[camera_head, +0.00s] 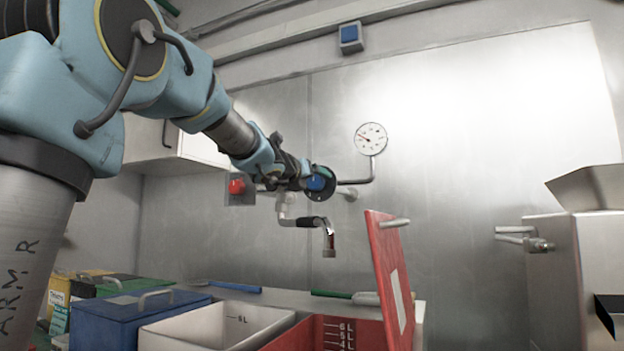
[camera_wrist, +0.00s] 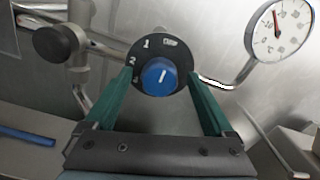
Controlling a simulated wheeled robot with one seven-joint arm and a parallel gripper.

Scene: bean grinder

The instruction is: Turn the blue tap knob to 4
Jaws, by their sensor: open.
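The blue tap knob (camera_wrist: 159,77) sits on a black round dial plate (camera_wrist: 141,54) with white numbers; 1 and 2 can be read, and the lower marks are partly hidden. The knob's white line points up and slightly right. In the head view the knob (camera_head: 316,184) shows at the end of my arm. My gripper (camera_wrist: 160,80) is open, with one green finger on each side of the knob. I cannot tell whether the fingers touch it. The tap spout (camera_head: 328,243) hangs below the knob.
A round gauge (camera_head: 371,138) stands on a pipe right of the knob. A red emergency button (camera_head: 236,187) is on the wall at left. Below are a white bin (camera_head: 215,325), a red bin with a raised lid (camera_head: 391,275) and a blue box (camera_head: 125,315). A steel machine (camera_head: 570,265) stands right.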

